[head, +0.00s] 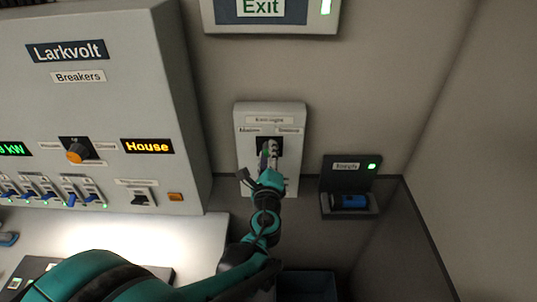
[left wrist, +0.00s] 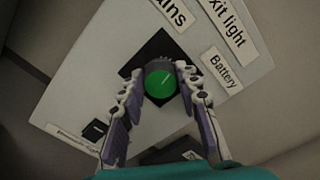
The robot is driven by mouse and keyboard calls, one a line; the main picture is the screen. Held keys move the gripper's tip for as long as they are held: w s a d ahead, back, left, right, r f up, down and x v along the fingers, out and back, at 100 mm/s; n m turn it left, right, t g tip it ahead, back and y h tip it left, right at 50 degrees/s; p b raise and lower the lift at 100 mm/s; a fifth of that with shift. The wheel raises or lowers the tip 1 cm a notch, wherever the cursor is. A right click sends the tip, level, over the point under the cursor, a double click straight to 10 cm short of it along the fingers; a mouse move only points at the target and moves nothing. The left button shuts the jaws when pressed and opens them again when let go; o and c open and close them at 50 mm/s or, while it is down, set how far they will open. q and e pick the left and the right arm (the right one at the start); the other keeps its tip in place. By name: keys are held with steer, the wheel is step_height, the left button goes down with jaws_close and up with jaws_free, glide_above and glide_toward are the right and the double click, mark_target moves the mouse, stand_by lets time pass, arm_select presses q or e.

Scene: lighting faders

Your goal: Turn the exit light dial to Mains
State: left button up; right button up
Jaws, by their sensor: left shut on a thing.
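The exit light dial (left wrist: 163,83) has a round green face and sits on a black square of a pale wall panel (head: 291,113). In the left wrist view the panel carries the labels Mains, Exit light and Battery. My left gripper (head: 268,148) reaches up to the dial and hides most of it in the head view. In the left wrist view my left gripper (left wrist: 157,88) has its two fingers on either side of the dial, shut on it. A faint mark shows on the green face; its exact direction is hard to read. My right gripper is out of view.
A large Larkvolt breaker box (head: 165,60) with an orange knob (head: 77,153) and several switches stands left of the panel. A dark holder (head: 340,175) with a blue cylinder (head: 349,202) is to the right. An Exit sign (head: 290,15) hangs above.

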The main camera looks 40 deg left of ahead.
arm_select(q)
steer(key=n, duration=0.6)
steer(key=shift+f, duration=0.1)
stand_by(0.5)
steer(key=o, duration=1.2)
steer(key=shift+c, duration=0.2)
steer(key=v, duration=1.2)
